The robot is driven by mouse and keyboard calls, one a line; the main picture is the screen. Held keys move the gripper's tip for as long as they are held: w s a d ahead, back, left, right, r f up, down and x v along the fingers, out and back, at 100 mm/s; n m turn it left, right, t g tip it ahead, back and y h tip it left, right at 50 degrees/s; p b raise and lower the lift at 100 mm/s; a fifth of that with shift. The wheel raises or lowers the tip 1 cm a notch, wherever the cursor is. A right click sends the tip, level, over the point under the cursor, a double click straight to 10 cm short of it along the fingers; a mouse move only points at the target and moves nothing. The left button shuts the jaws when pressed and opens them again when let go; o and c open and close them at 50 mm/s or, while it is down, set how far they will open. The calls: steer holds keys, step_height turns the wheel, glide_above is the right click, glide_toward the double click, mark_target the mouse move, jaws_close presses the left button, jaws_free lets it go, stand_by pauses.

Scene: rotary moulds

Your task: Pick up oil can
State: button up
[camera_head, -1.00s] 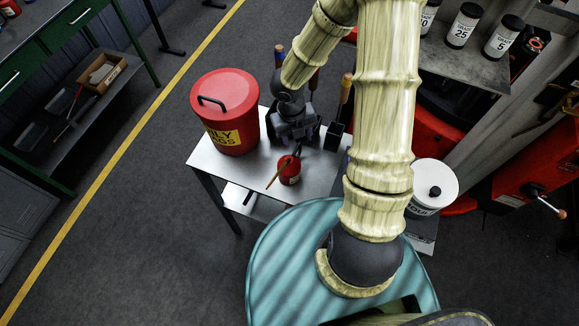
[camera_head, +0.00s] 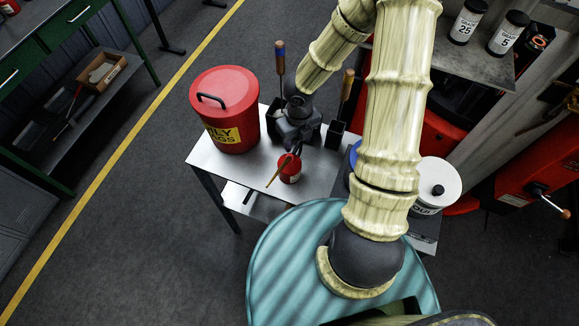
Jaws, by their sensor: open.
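The oil can (camera_head: 289,174) is a small red can with a thin brownish spout slanting down to the left. It stands near the front edge of a small metal table. My gripper (camera_head: 297,147) points down just behind and above the can and overlaps its top in the picture. The gripper is open, and nothing shows held in it. The dark fingers are small here, and I cannot tell whether they touch the can.
A large red lidded bin (camera_head: 225,115) stands left on the table (camera_head: 212,157). Dark holders with wooden-handled tools (camera_head: 347,90) flank the gripper. A white lidded tub (camera_head: 437,182) is at right.

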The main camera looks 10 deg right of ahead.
mark_target(298, 152)
steer(key=f, duration=0.2)
steer(key=f+b, duration=0.1)
steer(key=f, duration=0.2)
steer(key=shift+w+d+f, duration=0.1)
steer(key=shift+d, duration=0.1)
stand_by(0.5)
jaws_close()
